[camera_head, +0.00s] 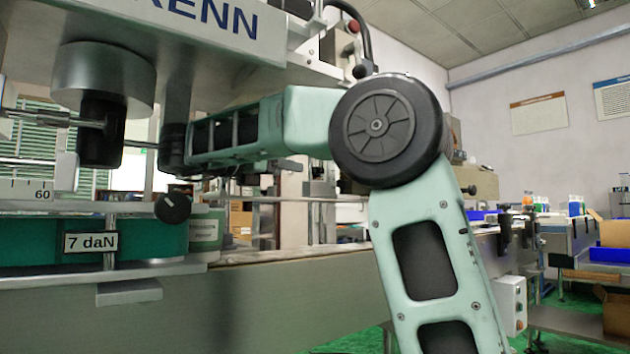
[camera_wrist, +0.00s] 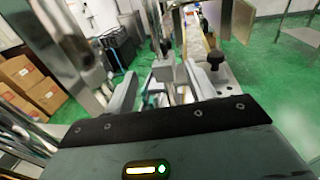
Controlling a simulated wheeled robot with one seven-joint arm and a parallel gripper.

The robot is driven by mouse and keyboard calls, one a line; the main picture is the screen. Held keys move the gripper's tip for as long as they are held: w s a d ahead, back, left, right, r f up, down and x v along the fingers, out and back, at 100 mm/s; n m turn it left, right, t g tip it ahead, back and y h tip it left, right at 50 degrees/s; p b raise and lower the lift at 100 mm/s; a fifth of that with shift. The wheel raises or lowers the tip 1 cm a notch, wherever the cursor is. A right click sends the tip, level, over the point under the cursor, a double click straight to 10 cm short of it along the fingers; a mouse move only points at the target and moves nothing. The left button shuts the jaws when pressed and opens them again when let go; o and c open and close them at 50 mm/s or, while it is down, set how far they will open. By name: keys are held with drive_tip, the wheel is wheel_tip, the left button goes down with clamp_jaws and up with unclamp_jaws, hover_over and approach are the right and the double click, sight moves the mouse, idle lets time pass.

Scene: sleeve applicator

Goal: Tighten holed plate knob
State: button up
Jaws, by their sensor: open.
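A black knob (camera_wrist: 215,60) stands on a grey metal plate (camera_wrist: 229,84) with small holes, in the right half of the wrist view. My gripper (camera_wrist: 160,88) is open, its two grey fingers spread at the lower middle of that view. The knob is beyond and to the right of the fingers, apart from them. Nothing clear is held between them. In the head view my green arm reaches left behind the machine's front parts, and its gripper is hidden there. A round black knob (camera_head: 172,207) shows below it; I cannot tell whether it is the same knob.
The machine's grey head and black cylinder (camera_head: 101,130) hang at left, above a scale and a "7 daN" label (camera_head: 90,242). A long metal beam (camera_head: 270,300) crosses below. Cardboard boxes (camera_wrist: 30,85) stand on the left in the wrist view.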

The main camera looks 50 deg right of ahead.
sight(311, 170)
drive_tip(key=shift+n+t, duration=0.3)
drive_tip(key=shift+t, duration=0.3)
drive_tip(key=d+p, duration=0.1)
drive_tip(key=d, duration=0.2)
drive_tip(key=d+p, duration=0.1)
drive_tip(key=d, duration=0.2)
drive_tip(key=s+d+p, duration=0.1)
drive_tip(key=d, duration=0.2)
drive_tip(key=shift+d+r, duration=0.2)
drive_tip(key=shift+r, duration=0.1)
drive_tip(key=shift+d+f, duration=0.1)
drive_tip(key=shift+d, duration=0.55)
drive_tip(key=c, duration=1)
